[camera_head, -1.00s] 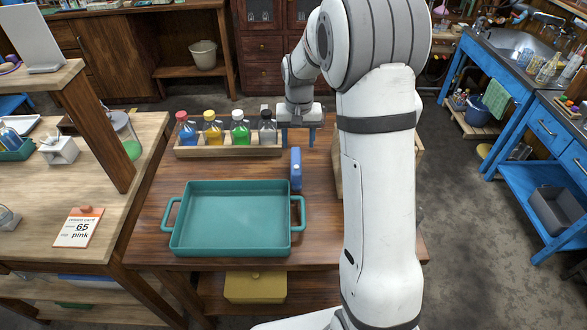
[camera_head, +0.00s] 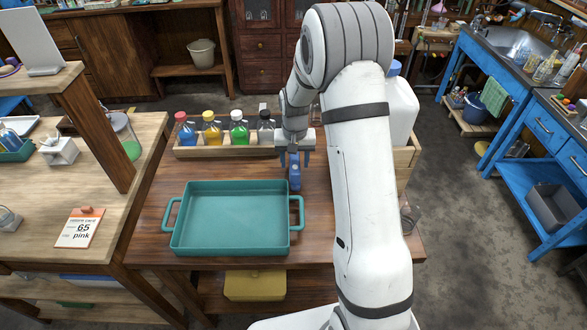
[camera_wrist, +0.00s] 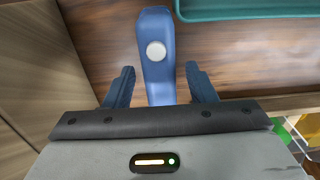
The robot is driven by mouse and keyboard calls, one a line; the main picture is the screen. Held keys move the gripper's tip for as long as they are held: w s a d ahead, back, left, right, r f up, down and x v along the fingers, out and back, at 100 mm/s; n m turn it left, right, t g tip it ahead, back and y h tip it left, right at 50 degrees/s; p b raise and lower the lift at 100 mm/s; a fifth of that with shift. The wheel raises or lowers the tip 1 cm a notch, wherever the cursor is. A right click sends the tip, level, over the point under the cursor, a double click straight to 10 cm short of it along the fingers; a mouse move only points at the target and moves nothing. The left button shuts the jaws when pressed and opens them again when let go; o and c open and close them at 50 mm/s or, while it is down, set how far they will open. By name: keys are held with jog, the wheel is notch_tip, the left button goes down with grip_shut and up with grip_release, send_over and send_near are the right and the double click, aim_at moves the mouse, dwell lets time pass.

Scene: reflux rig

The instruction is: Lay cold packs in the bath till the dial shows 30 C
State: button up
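A blue block (camera_head: 295,178), which may be a cold pack, stands on the wooden table just behind the right handle of the teal tray. In the wrist view the blue block (camera_wrist: 157,75) has a white round spot on its face. My gripper (camera_head: 294,160) is over the block's far end. In the wrist view the two fingers of my gripper (camera_wrist: 160,85) are apart, one on each side of the block, with gaps showing. I cannot make out a bath or a dial for certain.
The empty teal tray (camera_head: 235,215) lies left of the block. A wooden rack (camera_head: 228,151) of several coloured bottles stands behind it. A white jug (camera_head: 402,108) stands in a wooden crate (camera_head: 404,160) at right, partly behind my arm.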

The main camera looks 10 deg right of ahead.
grip_shut()
dwell(0.3)
